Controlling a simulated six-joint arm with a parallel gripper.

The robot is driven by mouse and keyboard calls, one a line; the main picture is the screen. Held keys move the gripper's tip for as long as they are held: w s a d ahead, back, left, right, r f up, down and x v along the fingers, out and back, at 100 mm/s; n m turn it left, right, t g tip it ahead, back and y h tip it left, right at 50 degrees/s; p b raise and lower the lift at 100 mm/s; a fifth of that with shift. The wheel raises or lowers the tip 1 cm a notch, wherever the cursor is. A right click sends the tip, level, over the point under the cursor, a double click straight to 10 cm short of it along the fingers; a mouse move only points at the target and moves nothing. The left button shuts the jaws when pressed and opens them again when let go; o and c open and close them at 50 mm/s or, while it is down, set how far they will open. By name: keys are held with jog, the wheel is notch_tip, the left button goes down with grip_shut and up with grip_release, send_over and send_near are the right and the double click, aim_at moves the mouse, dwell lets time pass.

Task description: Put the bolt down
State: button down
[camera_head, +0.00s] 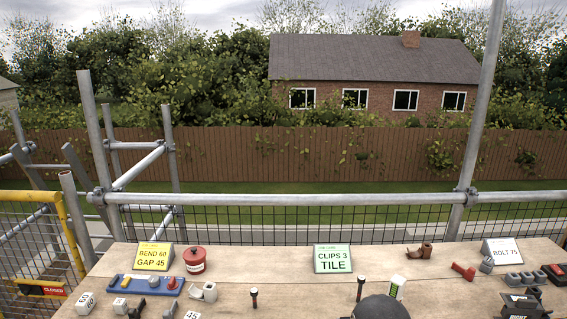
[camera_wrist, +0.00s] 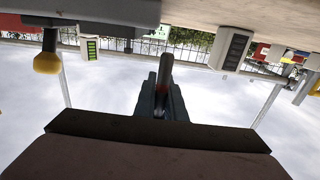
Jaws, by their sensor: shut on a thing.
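My gripper (camera_wrist: 163,98) shows in the wrist view, its two dark fingers closed on a grey, rod-like thing, which I take to be the bolt (camera_wrist: 166,70). The rod sticks out past the fingertips, with a small reddish spot partway along it. Its far end lies near the grey edge above it; I cannot tell whether they touch. The held bolt does not show in the head view. A white sign reading BOLT 75 (camera_head: 502,251) stands at the right of the wooden bench (camera_head: 290,268).
Two dark upright pegs (camera_head: 254,298) (camera_head: 360,288) stand on the bench. A red piece (camera_head: 463,271), grey blocks (camera_head: 513,281) and a brown piece (camera_head: 420,250) are to the right. A blue tray (camera_head: 140,284) and red pot (camera_head: 195,260) are left. Bare wood lies around the green sign (camera_head: 332,258).

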jog(key=shift+a, duration=0.15)
jog(key=shift+a, duration=0.3)
jog(key=a+n+y, duration=0.1)
jog(key=a, duration=0.2)
jog(key=a+n+y+b, duration=0.1)
jog(key=a+y, duration=0.1)
jog(key=a, duration=0.1)
jog(key=a+y, duration=0.1)
jog(key=a, duration=0.2)
jog(key=shift+s+a+r+n+g, duration=0.1)
jog(key=shift+s+a+n+g, duration=0.2)
jog(key=shift+s+a+n, duration=0.1)
jog(key=s+a+r+n+y+b, duration=0.15)
jog(key=a+r, duration=0.35)
jog(key=a, duration=0.5)
jog(key=s+a+r+y+b, duration=0.1)
jog(key=a+r+y+b, duration=0.1)
jog(key=a+r, duration=0.65)
jog(key=w+d+m+h, duration=0.4)
jog(key=d+m+h, duration=0.25)
jog(key=h, duration=0.55)
jog(key=s+d+f+m+g+h, duration=0.1)
jog(key=d+f+m+g+h, duration=0.2)
jog(key=d+f+m+h, duration=0.2)
notch_tip(320, 180, down, 3)
jog(key=shift+s+d+r+m+g+h, duration=0.2)
jog(key=shift+s+d+m+g+h, duration=0.15)
jog(key=shift+d+h, duration=0.75)
